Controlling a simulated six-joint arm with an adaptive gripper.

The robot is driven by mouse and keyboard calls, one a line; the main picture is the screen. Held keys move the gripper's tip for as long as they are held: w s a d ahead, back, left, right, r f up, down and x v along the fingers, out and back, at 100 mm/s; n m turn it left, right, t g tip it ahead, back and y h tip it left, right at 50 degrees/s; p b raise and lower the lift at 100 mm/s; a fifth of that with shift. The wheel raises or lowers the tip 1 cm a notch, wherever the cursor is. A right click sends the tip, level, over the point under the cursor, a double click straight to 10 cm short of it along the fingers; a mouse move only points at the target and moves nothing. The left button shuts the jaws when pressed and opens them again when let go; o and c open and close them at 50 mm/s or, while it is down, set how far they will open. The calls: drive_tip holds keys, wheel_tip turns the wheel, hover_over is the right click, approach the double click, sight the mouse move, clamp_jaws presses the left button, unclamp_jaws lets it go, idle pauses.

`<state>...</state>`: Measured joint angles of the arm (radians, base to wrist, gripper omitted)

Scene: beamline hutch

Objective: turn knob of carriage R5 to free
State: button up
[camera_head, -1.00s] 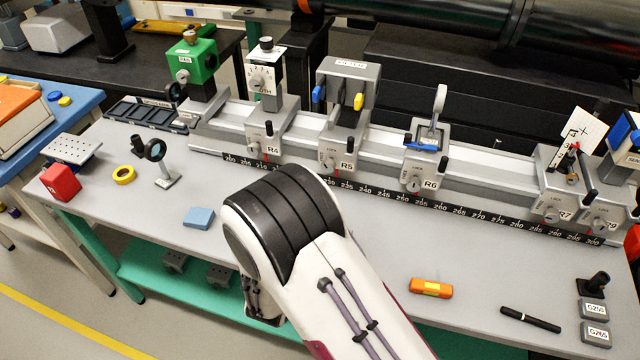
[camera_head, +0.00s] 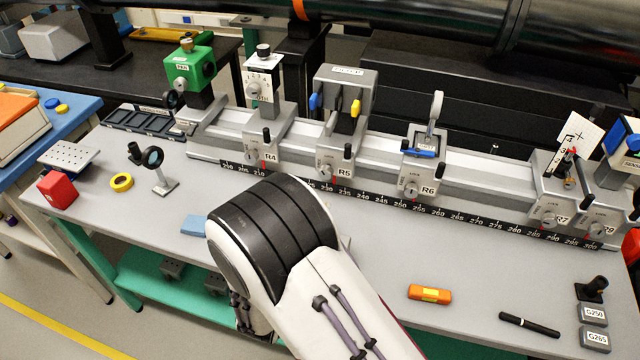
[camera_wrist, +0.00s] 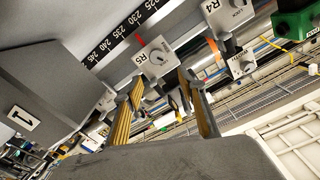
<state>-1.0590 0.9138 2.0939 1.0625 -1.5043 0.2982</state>
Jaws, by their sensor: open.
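Carriage R5 (camera_head: 341,152) sits on the rail between R4 and R6, its small round knob (camera_head: 325,171) low on the front face, left of the R5 label. In the wrist view, the R5 plate (camera_wrist: 139,62) and its knob (camera_wrist: 157,58) show just beyond my fingertips, turned by the camera angle. The knob's exact pointer setting is too small to read. My gripper (camera_wrist: 160,82) is open, its two yellow-brown fingers apart and empty, with the knob ahead of the gap and apart from them. In the head view my arm hides the gripper.
Carriage R4 (camera_head: 262,148) stands left of R5 and R6 (camera_head: 416,175) right, each with an upright black post. R5 carries a box with blue and yellow knobs. A light blue block (camera_head: 194,225) and an orange case (camera_head: 430,293) lie on the bench.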

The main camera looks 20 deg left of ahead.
drive_tip(key=w+r+n, duration=0.3)
drive_tip(key=r+n, duration=0.1)
drive_tip(key=n, duration=0.3)
approach(324, 174)
drive_tip(key=shift+w, duration=0.6)
idle(0.4)
drive_tip(key=shift+w+d, duration=0.1)
drive_tip(key=shift+w, duration=0.1)
drive_tip(key=shift+w, duration=3.7)
drive_tip(key=shift+c, duration=0.3)
drive_tip(key=c, duration=1)
